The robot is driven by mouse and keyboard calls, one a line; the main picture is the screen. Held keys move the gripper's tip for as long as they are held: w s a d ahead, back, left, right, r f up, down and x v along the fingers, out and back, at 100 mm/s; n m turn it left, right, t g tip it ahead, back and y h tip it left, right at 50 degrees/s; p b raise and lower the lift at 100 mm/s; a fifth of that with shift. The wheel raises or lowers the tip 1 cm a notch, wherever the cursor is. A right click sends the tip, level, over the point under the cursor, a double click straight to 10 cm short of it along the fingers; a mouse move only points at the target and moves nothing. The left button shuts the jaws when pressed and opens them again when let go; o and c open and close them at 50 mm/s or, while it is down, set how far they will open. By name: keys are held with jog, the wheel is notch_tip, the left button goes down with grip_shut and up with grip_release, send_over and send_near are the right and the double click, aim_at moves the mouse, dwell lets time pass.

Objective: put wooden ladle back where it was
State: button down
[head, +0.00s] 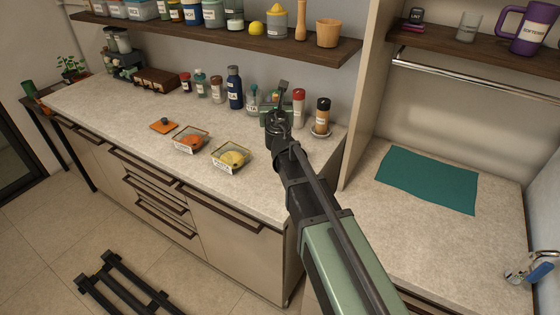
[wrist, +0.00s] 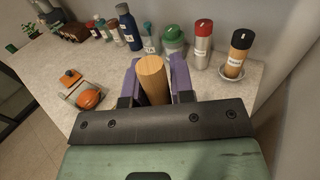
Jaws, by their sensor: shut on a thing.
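My gripper (head: 277,108) is over the right end of the long counter, in front of the row of bottles. In the wrist view its purple fingers (wrist: 153,82) are shut on a light wooden cylinder, which I take to be the wooden ladle (wrist: 152,78). Only its round end and a short length show; no bowl is visible. In the head view I cannot make the ladle out behind my gripper and arm.
Bottles, including a red-capped one (head: 298,107) and an orange one (head: 321,115) on a saucer, stand close to my gripper. Two food trays (head: 231,158) sit to its left. A shelf (head: 230,38) overhangs the counter. A teal mat (head: 430,180) lies on the right-hand counter.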

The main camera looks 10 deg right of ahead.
notch_tip(320, 180, down, 14)
jog(key=b, duration=1.1)
jog(key=shift+f, duration=0.15)
jog(key=c, duration=1.4)
grip_release()
jog(key=shift+f+b, duration=0.1)
jog(key=shift+b, duration=0.25)
jog(key=o, duration=0.4)
jog(key=s, duration=0.4)
jog(key=s+a, duration=0.1)
jog(key=s, duration=0.7)
jog(key=shift+a+r, duration=0.25)
